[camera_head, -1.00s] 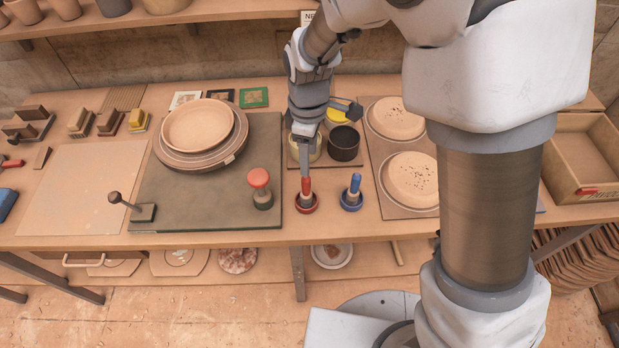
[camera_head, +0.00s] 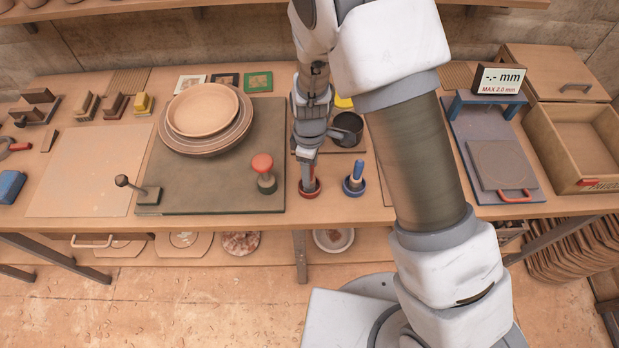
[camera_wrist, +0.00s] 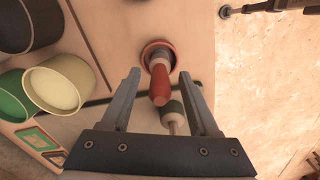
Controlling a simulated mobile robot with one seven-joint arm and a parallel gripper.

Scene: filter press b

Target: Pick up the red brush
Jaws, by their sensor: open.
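The red brush (camera_wrist: 159,86) stands upright in a round red holder (camera_head: 309,194) near the front edge of the bench. In the wrist view its red handle points toward the camera. My gripper (camera_wrist: 159,76) is open, with one finger on each side of the handle. No finger clearly touches it. In the head view my gripper (camera_head: 307,172) is pointed down over the red holder and hides most of the brush.
A blue brush (camera_head: 356,173) stands in a blue holder close to the right. A red-knobbed tool (camera_head: 263,166) stands on the dark board to the left. A dark cup (camera_head: 347,126) is behind. Stacked round plates (camera_head: 202,112) sit farther left.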

